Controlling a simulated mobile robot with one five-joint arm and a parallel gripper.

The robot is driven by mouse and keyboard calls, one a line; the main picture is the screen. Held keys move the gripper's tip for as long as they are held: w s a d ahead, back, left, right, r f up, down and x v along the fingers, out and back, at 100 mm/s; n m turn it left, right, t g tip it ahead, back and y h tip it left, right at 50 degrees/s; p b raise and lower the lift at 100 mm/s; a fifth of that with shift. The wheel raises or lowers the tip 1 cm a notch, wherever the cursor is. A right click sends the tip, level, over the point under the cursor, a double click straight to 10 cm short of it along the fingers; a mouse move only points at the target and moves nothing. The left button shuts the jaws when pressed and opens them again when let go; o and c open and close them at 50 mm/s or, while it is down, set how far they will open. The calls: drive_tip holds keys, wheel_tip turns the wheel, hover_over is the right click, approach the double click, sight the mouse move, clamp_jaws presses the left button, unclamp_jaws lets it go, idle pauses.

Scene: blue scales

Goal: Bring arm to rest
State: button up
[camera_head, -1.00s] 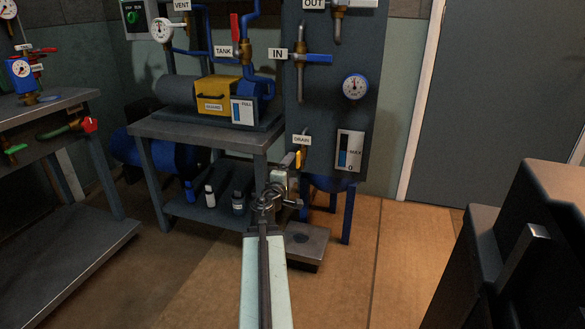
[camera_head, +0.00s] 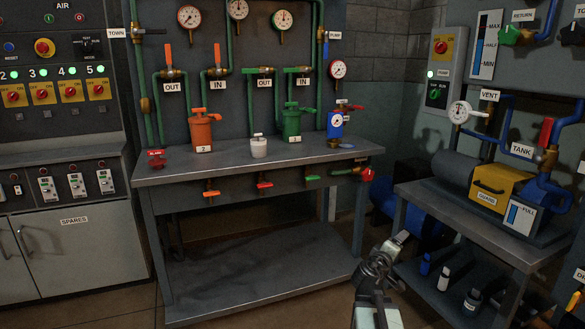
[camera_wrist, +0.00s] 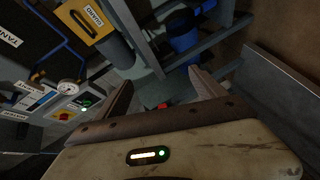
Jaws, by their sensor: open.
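My arm reaches forward from the bottom of the head view, low in front of the gap between the long workbench and the pump table. My gripper (camera_head: 396,242) is at its end, small and partly hidden by my wrist in that view. In the wrist view my gripper (camera_wrist: 162,88) shows two fingers spread apart with nothing held between them. A small red thing shows far beyond the fingers, too blurred to name.
The workbench (camera_head: 250,168) carries an orange canister (camera_head: 201,132), a green one (camera_head: 291,125) and a blue one (camera_head: 335,126). The pump table (camera_head: 480,222) stands close on the right, with bottles on its lower shelf. Cabinets (camera_head: 75,255) stand left.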

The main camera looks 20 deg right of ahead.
drive_tip(key=w+a+f+m+y+p, duration=0.1)
drive_tip(key=w+a+y, duration=0.1)
drive_tip(key=a, duration=0.6)
drive_tip(key=w+a+f+y+p, duration=0.1)
drive_tip(key=w+a+y+p, duration=0.1)
drive_tip(key=a, duration=0.6)
drive_tip(key=s+a+f+m+g+y+p, duration=0.1)
drive_tip(key=s+a+f+g+y, duration=0.25)
drive_tip(key=a, duration=0.45)
drive_tip(key=s+a+f+m+g+y, duration=0.15)
drive_tip(key=s+a+f, duration=0.25)
drive_tip(key=a, duration=0.4)
drive_tip(key=s+a+f+g+y+p, duration=0.1)
drive_tip(key=s+a+f+g+y, duration=0.25)
drive_tip(key=a, duration=0.55)
wheel_tip(320, 180, up, 38)
drive_tip(key=s+p, duration=0.1)
drive_tip(key=p, duration=3.6)
drive_tip(key=shift+s+a+p, duration=0.25)
drive_tip(key=shift+s+p, duration=0.1)
drive_tip(key=shift+s, duration=0.05)
drive_tip(key=shift+f+y, duration=0.1)
drive_tip(key=shift+y, duration=0.15)
